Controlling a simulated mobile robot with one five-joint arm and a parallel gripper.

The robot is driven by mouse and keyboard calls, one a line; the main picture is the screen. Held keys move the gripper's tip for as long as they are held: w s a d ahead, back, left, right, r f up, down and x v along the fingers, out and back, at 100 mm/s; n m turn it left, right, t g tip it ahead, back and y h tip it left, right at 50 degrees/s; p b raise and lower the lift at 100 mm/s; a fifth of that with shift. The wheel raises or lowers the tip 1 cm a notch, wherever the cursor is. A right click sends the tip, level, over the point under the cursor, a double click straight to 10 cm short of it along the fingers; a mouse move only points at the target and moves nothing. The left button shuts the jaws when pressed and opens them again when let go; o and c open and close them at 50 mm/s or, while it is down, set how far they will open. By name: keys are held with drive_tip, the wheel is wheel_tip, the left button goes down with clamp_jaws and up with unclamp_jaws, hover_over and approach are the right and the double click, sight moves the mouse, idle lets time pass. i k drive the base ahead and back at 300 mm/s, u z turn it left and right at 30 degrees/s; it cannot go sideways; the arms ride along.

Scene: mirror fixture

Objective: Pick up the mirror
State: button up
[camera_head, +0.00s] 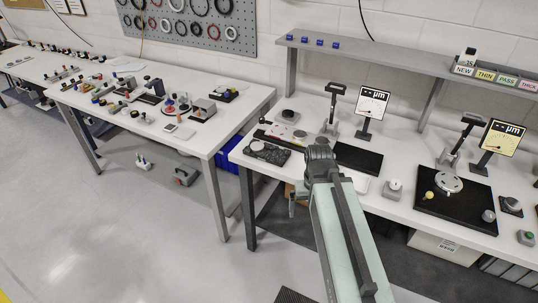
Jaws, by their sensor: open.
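No thing in the head view can be made out for certain as the mirror. A round silvery disc (449,182) lies on a black board (470,208) on the right bench; it is too small to tell whether it is the mirror. My pale green arm reaches up from the bottom middle to the bench's front edge. My gripper (298,197) shows only in part at the arm's far end, left of the arm and well left of the disc. It is open, and nothing shows between its jaws. The arm hides part of the bench edge.
The right bench (405,205) carries two gauge displays (371,103) (502,137) on stands, a black mat (357,158), a dark tray (266,152) and small knobs. A shelf (400,60) runs above it. A cluttered left bench (230,95) adjoins. The grey floor at left is mostly clear.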

sight(318, 140)
drive_tip(key=z, duration=0.05)
drive_tip(key=k, duration=1.2)
drive_tip(key=u, duration=0.8)
drive_tip(key=i, duration=1.3)
drive_tip(key=u, duration=0.6)
drive_tip(key=i, duration=1.25)
drive_tip(key=z, duration=1.05)
drive_tip(key=i, duration=0.75)
drive_tip(key=z, duration=0.35)
drive_tip(key=k, duration=0.65)
drive_tip(key=z, duration=0.3)
